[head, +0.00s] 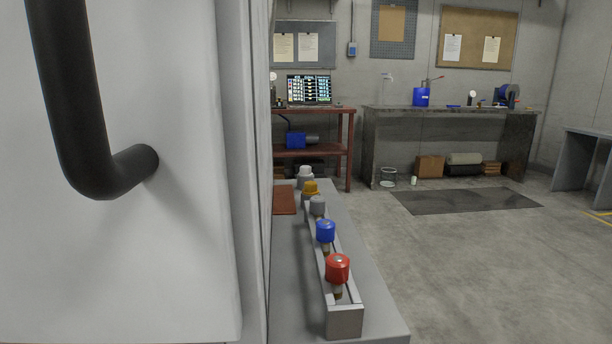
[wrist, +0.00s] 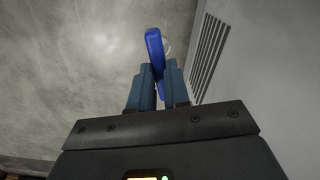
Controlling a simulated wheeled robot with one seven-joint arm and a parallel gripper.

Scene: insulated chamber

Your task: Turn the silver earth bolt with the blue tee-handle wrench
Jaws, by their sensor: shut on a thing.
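My gripper (wrist: 160,76) shows only in the wrist view, its two blue-grey fingers closed around a bright blue piece (wrist: 155,48). This piece looks like the handle of the blue tee-handle wrench; its far end sticks out beyond the fingertips. A thin pale ring shows just right of it, too small to identify. The rest of the wrench is hidden. I cannot make out the silver earth bolt in either view. A pale panel with vent slots (wrist: 209,55) stands right of the gripper.
A white door with a black handle (head: 85,120) fills the left of the head view. Beside it, a grey ledge carries a rail with red (head: 338,267), blue (head: 326,231), grey, yellow and white capped parts. A workbench (head: 450,113) stands behind; the right floor (head: 470,260) is open.

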